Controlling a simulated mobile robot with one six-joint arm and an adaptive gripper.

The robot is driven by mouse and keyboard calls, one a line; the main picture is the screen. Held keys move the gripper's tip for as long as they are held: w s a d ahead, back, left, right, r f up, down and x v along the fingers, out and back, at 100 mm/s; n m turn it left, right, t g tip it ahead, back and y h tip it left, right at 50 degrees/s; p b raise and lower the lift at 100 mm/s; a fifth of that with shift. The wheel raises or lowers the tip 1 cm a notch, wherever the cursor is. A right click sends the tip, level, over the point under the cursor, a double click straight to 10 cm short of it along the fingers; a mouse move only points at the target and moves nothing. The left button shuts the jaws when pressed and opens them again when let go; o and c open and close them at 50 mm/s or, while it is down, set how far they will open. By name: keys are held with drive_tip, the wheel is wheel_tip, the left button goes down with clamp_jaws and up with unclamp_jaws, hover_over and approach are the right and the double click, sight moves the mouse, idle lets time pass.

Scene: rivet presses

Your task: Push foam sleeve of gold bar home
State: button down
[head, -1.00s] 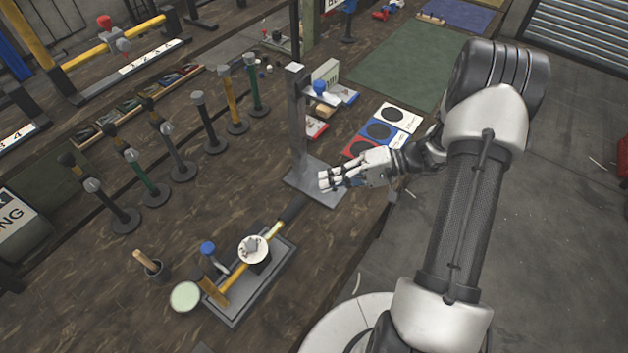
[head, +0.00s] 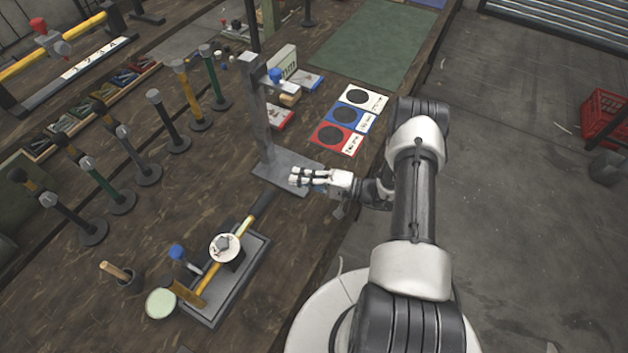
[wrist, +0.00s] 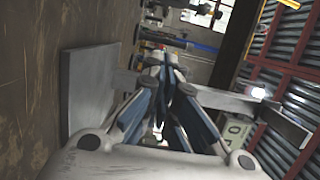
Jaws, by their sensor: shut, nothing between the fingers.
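A gold bar (head: 240,234) lies in a grey fixture tray (head: 247,268) on the bench, passing a round white dial (head: 225,247). A black foam sleeve (head: 262,205) sits on its upper right end, with bare gold showing between sleeve and dial. My gripper (head: 294,177) is shut and empty, to the upper right of the sleeve's outer end and apart from it in the picture. It appears over the base plate of a grey post. In the wrist view, my closed fingers (wrist: 168,85) show; the bar and sleeve cannot be made out there.
The grey post (head: 257,120) stands on its base plate (head: 268,178) beside my gripper. A blue-knobbed lever (head: 178,252) and a pale green disc (head: 161,303) are near the bar's lower end. Several upright bars on stands line the left.

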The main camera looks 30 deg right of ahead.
drive_tip(key=a, duration=0.1)
drive_tip(key=w+a, duration=0.1)
drive_tip(key=a, duration=0.1)
drive_tip(key=shift+w, duration=0.2)
drive_tip(key=shift+s+a, duration=0.75)
drive_tip(key=shift+a, duration=0.05)
drive_tip(key=shift+s+a, duration=0.25)
drive_tip(key=shift+a, duration=0.1)
